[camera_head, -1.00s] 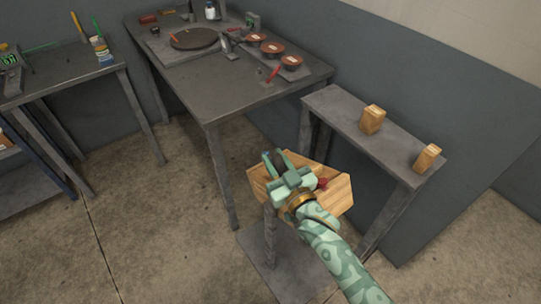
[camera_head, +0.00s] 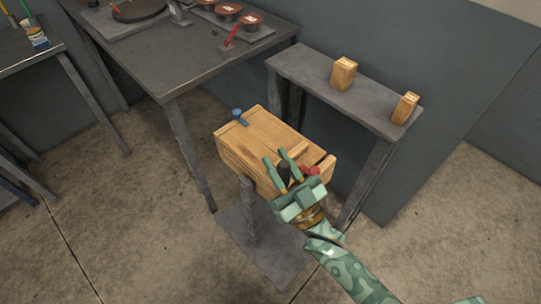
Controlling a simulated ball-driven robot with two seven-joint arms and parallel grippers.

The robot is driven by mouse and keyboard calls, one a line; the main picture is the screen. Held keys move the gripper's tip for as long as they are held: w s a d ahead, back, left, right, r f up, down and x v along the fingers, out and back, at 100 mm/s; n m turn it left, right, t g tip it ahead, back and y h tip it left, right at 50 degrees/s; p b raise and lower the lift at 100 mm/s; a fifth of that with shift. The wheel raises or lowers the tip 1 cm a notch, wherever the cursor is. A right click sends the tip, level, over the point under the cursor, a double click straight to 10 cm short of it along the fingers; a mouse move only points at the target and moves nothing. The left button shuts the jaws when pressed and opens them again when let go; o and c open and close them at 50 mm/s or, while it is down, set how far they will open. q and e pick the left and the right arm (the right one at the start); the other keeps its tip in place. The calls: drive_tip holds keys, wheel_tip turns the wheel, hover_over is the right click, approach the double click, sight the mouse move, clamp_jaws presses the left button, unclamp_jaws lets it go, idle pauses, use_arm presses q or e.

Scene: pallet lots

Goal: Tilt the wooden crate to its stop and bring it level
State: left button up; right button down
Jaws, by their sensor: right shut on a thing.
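The wooden crate (camera_head: 258,134) sits on a grey stand, whose post (camera_head: 248,205) rises from a base plate (camera_head: 270,255). Its plank top and near side show. I cannot tell for sure whether it is exactly level. A blue knob (camera_head: 240,117) is at its far left end and a red piece (camera_head: 311,170) at its right end. My right gripper (camera_head: 281,162) is at the crate's near right part, shut on a dark handle (camera_head: 284,173). The gripper hides part of that end. My left gripper is out of view.
A grey shelf (camera_head: 325,92) with two wooden blocks (camera_head: 344,73) (camera_head: 405,108) stands behind the crate on the right. A large grey table (camera_head: 190,70) is behind on the left. Floor to the left is clear.

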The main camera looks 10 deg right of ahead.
drive_tip(key=shift+s+d+f+b, duration=0.25)
drive_tip(key=shift+s+f+b, duration=0.05)
drive_tip(key=shift+s+f, duration=0.1)
drive_tip(key=shift+f, duration=0.15)
drive_tip(key=c, duration=1.2)
unclamp_jaws()
drive_tip(key=shift+d, duration=0.1)
drive_tip(key=shift+o, duration=0.2)
drive_tip(key=shift+s, duration=0.15)
